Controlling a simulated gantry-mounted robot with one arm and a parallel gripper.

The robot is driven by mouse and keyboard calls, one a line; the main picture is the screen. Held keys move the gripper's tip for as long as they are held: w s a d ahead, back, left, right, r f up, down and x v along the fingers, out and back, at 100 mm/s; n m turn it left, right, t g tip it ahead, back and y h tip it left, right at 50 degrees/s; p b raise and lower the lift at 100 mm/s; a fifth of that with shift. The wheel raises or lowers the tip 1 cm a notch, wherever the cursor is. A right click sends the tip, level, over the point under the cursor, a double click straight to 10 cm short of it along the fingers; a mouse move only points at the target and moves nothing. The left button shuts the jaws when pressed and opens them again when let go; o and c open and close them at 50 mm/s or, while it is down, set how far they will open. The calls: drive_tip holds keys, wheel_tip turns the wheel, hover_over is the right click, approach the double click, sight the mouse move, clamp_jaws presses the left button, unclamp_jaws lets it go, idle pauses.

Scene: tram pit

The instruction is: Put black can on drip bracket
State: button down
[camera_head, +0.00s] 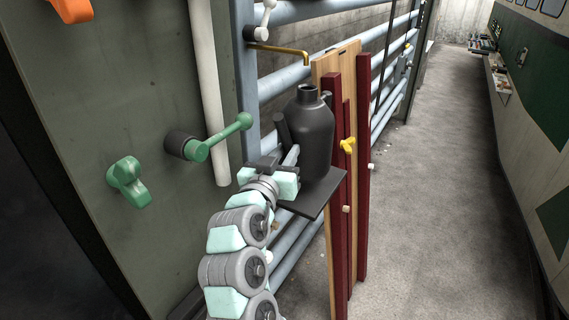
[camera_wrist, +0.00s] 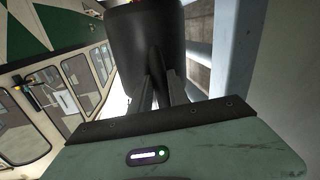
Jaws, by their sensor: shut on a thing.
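The black can (camera_head: 310,136) is dark, bottle-shaped and upright, with a short open neck. My gripper (camera_head: 291,158) is shut on the handle at its near left side. In the wrist view the can (camera_wrist: 150,35) fills the top middle, and my gripper fingers (camera_wrist: 157,88) close on its handle. The drip bracket (camera_head: 318,203) looks like the dark flat plate at the wooden board, directly below the can. The can's base is over the plate. I cannot tell whether it touches, as the base is partly hidden.
A brass pipe (camera_head: 280,49) ends above the can's neck. Dark red posts (camera_head: 362,170) and a wooden board (camera_head: 340,62) stand close on the right, with a yellow knob (camera_head: 347,145). A green lever (camera_head: 230,132) sticks out at the left. The aisle floor (camera_head: 440,200) is clear.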

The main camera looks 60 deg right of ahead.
drive_tip(key=f, duration=0.2)
drive_tip(key=f+p, duration=0.1)
drive_tip(key=f, duration=0.1)
drive_tip(key=shift+w, duration=0.2)
drive_tip(key=shift+f, duration=0.15)
drive_tip(key=c, duration=1.3)
unclamp_jaws()
drive_tip(key=shift+o, duration=0.2)
drive_tip(key=b+v, duration=0.2)
drive_tip(key=v, duration=1)
drive_tip(key=shift+r+b, duration=0.25)
drive_tip(key=shift+b, duration=0.05)
